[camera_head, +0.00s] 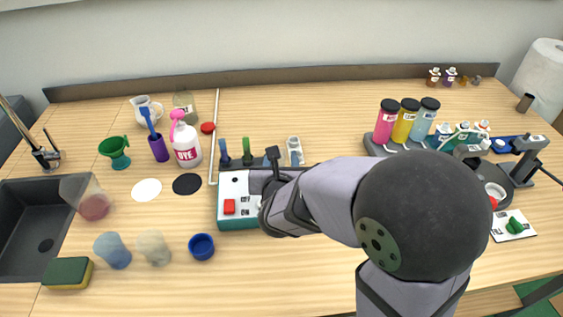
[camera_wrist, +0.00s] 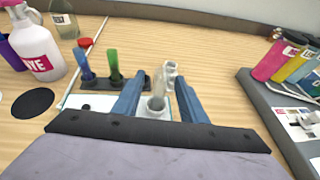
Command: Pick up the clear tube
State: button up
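My gripper (camera_wrist: 161,78) is open, its two blue fingers pointing away over a dark rack. A slender clear tube (camera_wrist: 161,88) stands between the fingers, with a gap to each finger visible. Its lower end is near a round grey-white piece; I cannot tell whether it sits in the rack. A second pale, see-through piece (camera_wrist: 171,69) stands just beyond the fingers; in the head view it (camera_head: 294,150) is at the rack's right end. In the head view my gripper (camera_head: 272,165) is largely hidden by my own arm, and the slender tube cannot be made out.
The dark rack (camera_wrist: 95,86) holds a blue tube (camera_wrist: 84,64) and a green tube (camera_wrist: 113,63) left of my fingers. A white and teal box (camera_head: 238,222) lies in front. A DYE bottle (camera_head: 186,146) stands left; pink, yellow and blue bottles (camera_head: 404,122) stand right.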

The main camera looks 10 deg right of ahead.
jog(key=shift+p+x, duration=0.35)
jog(key=shift+x, duration=1.85)
jog(key=shift+r, duration=0.1)
grip_shut()
